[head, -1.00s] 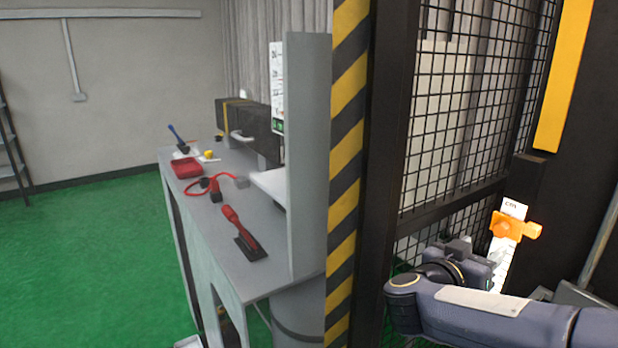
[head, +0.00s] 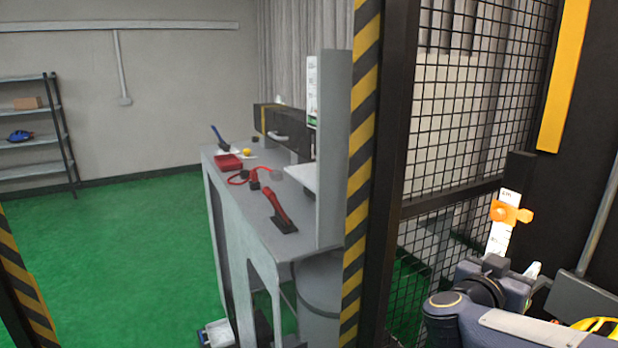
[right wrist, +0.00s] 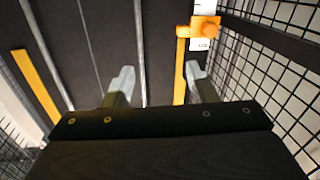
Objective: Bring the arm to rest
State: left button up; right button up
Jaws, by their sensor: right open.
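My right arm comes in from the lower right of the head view, inside the mesh-sided frame. My right gripper (head: 531,271) is partly hidden behind its own wrist there. In the right wrist view the two fingers of the right gripper (right wrist: 160,85) stand wide apart with nothing between them. An orange clamp (head: 511,212) sits on a white scale strip (head: 498,238) beyond the gripper. The orange clamp also shows in the right wrist view (right wrist: 204,27), ahead of the right finger and apart from it. My left gripper is not in view.
A black wire mesh panel (head: 470,110) and a yellow-black striped post (head: 362,150) stand left of my right arm. A grey bench (head: 240,200) with red tools stands beyond the post. A yellow object (head: 598,328) lies at the lower right. Green floor is open at left.

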jog(key=s+a+f+n+t+y, duration=0.1)
jog(key=s+a+n+t+y, duration=0.1)
jog(key=a+n+y, duration=0.35)
jog(key=s+a+f+n+t+y, duration=0.1)
jog(key=s+a+n+t+y, duration=0.15)
jog(key=a+y, duration=0.55)
jog(key=s+f+g+y, duration=0.2)
jog(key=s+f+g, duration=0.3)
jog(key=s, duration=0.5)
jog(key=s+a+f+g+y, duration=0.1)
jog(key=s+f+g, duration=0.3)
jog(key=s+f, duration=0.6)
jog(key=shift+a+g+y, duration=0.3)
jog(key=shift+g+y, duration=0.05)
jog(key=shift+y, duration=0.5)
